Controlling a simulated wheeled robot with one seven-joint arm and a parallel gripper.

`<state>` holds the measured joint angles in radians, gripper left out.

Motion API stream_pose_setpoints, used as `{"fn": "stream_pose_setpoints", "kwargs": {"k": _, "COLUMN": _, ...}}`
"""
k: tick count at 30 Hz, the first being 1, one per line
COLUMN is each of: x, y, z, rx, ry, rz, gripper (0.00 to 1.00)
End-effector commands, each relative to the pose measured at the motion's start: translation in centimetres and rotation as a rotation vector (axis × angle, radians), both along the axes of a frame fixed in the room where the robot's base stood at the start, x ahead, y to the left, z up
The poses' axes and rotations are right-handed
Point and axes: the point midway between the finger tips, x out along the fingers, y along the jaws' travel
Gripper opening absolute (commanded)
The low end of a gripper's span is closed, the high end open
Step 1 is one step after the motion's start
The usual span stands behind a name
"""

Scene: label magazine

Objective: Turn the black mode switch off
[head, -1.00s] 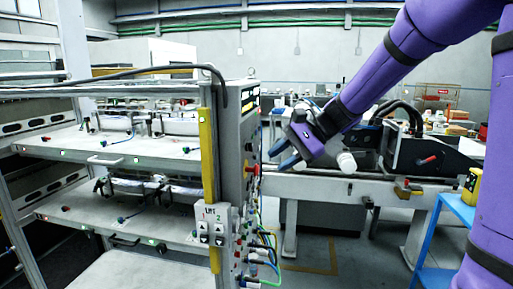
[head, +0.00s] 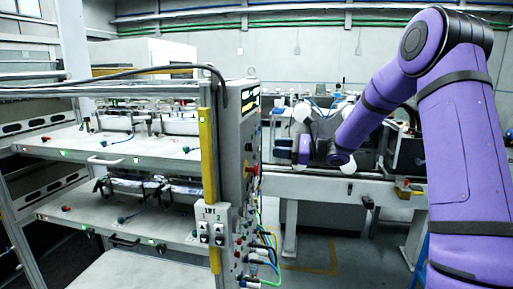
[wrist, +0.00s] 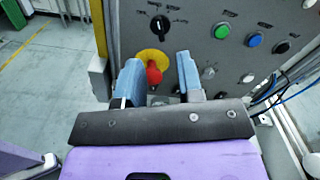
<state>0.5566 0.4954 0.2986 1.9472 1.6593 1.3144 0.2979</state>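A black rotary switch (wrist: 160,25) with a white mark and small labels around it is on the grey control panel (wrist: 195,20), at the top of the wrist view. I take it to be the mode switch; the labels are too small to read surely. My gripper (wrist: 158,60) is open and empty, its two blue fingers pointing at the panel below the switch. A red mushroom button (wrist: 153,73) on a yellow disc shows between the fingers. In the head view my gripper (head: 283,148) is right of the panel edge, and the switch cannot be made out.
Green (wrist: 221,30), blue (wrist: 255,39) and black (wrist: 282,47) buttons lie right of the switch. Cables (head: 268,255) hang from the panel's lower part. A rack with shelves (head: 100,155) stands left. Open floor (wrist: 45,75) shows left of the panel.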

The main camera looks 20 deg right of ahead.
Motion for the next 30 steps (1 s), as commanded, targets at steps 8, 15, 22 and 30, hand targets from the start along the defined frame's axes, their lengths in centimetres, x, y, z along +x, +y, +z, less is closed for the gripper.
{"fn": "stream_pose_setpoints", "kwargs": {"k": 8, "x": 2.4, "y": 4.4, "z": 0.0, "rx": 0.000, "ry": 0.000, "rz": 0.003, "gripper": 0.34}}
{"fn": "stream_pose_setpoints", "kwargs": {"k": 15, "x": 3.7, "y": 6.5, "z": 0.0, "rx": -0.001, "ry": -0.001, "rz": 0.003, "gripper": 0.34}}
{"fn": "stream_pose_setpoints", "kwargs": {"k": 22, "x": 3.9, "y": 6.8, "z": 0.0, "rx": -0.001, "ry": 0.000, "rz": 0.002, "gripper": 0.34}}
{"fn": "stream_pose_setpoints", "kwargs": {"k": 30, "x": 3.9, "y": 6.8, "z": 0.0, "rx": -0.001, "ry": 0.000, "rz": 0.002, "gripper": 0.04}}
